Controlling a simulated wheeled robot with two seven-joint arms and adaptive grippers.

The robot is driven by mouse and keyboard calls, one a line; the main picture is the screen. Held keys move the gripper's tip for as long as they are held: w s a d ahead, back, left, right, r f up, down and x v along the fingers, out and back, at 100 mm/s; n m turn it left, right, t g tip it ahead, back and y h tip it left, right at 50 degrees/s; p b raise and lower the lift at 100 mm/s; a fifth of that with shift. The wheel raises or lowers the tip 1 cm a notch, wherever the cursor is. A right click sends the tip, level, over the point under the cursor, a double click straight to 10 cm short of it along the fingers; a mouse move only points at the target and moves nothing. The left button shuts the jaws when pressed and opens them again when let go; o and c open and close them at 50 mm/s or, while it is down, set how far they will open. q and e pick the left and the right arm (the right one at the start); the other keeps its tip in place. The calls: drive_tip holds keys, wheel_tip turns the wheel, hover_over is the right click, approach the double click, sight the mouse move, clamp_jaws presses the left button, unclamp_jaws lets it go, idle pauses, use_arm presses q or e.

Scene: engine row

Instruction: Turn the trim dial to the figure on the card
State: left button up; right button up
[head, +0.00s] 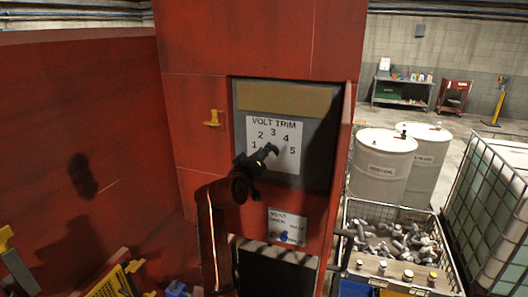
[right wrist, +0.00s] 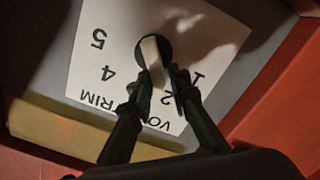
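The trim dial (right wrist: 153,48) shows in the right wrist view as a dark hub with a pale bar, on a white "VOLT TRIM" plate (head: 257,128) numbered 1 to 5. That view is upside down. My right gripper (head: 268,152) reaches the dial from the front and hides most of it in the head view. In the right wrist view its fingers (right wrist: 158,75) straddle the pale bar, with a narrow gap showing. I cannot tell which figure the bar points to. The card (head: 287,227) hangs below the plate; its blue figure is too small to read. My left gripper is not in view.
The dial sits in a recessed grey panel in a red cabinet (head: 262,38). A wire bin of grey parts (head: 395,245) and white drums (head: 381,166) stand at the right. Yellow and blue items lie at the lower left.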

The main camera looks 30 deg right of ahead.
drive_tip(key=shift+o, duration=1.2)
drive_tip(key=v, duration=1.2)
